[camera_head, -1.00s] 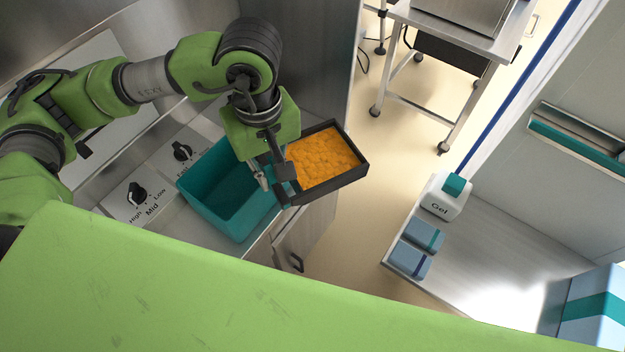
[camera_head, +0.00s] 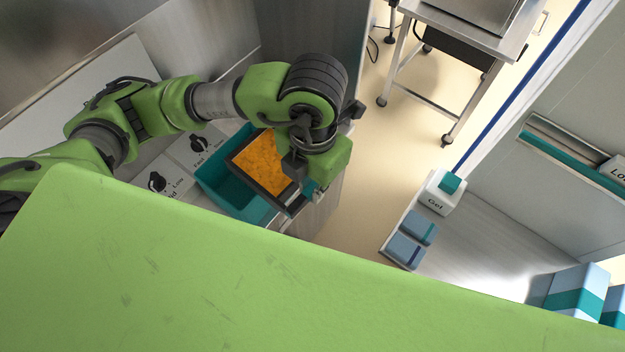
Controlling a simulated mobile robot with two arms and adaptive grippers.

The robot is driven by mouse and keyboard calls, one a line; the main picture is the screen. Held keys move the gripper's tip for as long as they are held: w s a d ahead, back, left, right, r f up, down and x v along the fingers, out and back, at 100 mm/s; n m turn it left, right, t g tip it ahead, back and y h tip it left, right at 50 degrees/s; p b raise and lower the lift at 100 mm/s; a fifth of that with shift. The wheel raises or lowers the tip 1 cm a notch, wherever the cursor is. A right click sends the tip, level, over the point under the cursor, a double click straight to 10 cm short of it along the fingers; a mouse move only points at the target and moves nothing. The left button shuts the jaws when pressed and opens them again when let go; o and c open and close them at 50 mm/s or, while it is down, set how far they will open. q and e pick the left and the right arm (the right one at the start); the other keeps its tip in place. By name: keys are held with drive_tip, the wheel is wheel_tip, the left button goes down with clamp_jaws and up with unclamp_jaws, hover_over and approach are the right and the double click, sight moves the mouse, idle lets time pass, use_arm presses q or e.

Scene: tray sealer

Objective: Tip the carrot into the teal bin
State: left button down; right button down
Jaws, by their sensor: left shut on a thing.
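The black tray (camera_head: 236,171) holds an orange mass of carrot (camera_head: 261,165). My left gripper (camera_head: 297,190) is shut on the tray at its right side. The tray is above the teal bin (camera_head: 213,183), covering much of the bin's opening. The carrot is still in the tray; whether the tray is tilted is hard to tell. The bin stands on the steel counter, with its left wall and part of its inside showing. My right gripper is not in view.
Control knobs (camera_head: 158,181) on a pale panel lie left of the bin. A steel trolley (camera_head: 465,30) stands at the back. Open floor lies between.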

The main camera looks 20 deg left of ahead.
use_arm(q)
drive_tip(key=shift+r+n, duration=0.15)
drive_tip(key=shift+n, duration=0.15)
drive_tip(key=shift+a+r+h+p, duration=0.1)
drive_tip(key=shift+r+h+p, duration=0.35)
drive_tip(key=shift+h+p, duration=0.05)
drive_tip(key=shift+a+r+g+h+p, duration=0.3)
drive_tip(key=shift+r+g+h+p, duration=0.15)
drive_tip(key=shift+r+h, duration=0.4)
drive_tip(key=shift+w+r+h, duration=0.1)
drive_tip(key=shift+r+h, duration=0.1)
drive_tip(key=shift+h, duration=0.15)
drive_tip(key=shift+d, duration=0.1)
drive_tip(key=shift+f+b, duration=0.1)
drive_tip(key=shift+b, duration=0.2)
drive_tip(key=shift+w+a+r+g+h+b, duration=0.15)
drive_tip(key=shift+a+r+g+h+b, duration=0.15)
drive_tip(key=shift+r+h, duration=0.3)
drive_tip(key=shift+w+a+r+g+h+b, duration=0.1)
drive_tip(key=shift+a+r+g+h+b, duration=0.1)
drive_tip(key=shift+a+r+h, duration=0.4)
drive_tip(key=shift+w+a+r+g+h+b, duration=0.15)
drive_tip(key=shift+a+r+g+h+b, duration=0.2)
drive_tip(key=shift+r, duration=0.45)
drive_tip(key=shift+d+r, duration=0.1)
